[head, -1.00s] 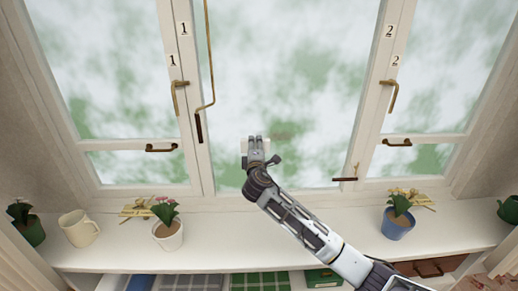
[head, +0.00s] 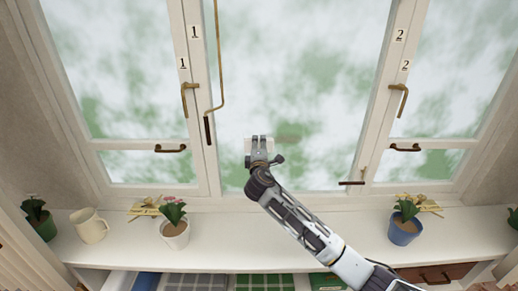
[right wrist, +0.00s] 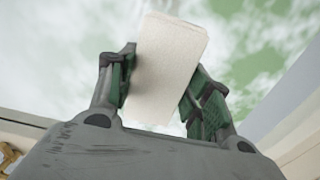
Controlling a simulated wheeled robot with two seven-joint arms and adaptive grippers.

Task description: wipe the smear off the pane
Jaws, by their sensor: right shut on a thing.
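The pane (head: 300,90) is the middle glass of the window. A faint brownish smear (head: 291,138) shows low on it, just right of my right gripper. My right gripper (head: 259,139) is in front of the lower pane, shut on a pale, block-like wiping pad (right wrist: 166,70). The pad's edge also shows beside the fingers in the head view (head: 248,146). In the right wrist view the pad sits tilted between both fingers. I cannot tell whether it touches the glass. My left gripper is not in view.
The sill (head: 300,222) holds a cream mug (head: 88,226), a white flowerpot (head: 174,235), a blue flowerpot (head: 404,230) and green pots at both ends. Brass handles (head: 189,98) stick out from the frames. A long stay (head: 219,60) hangs left of my gripper.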

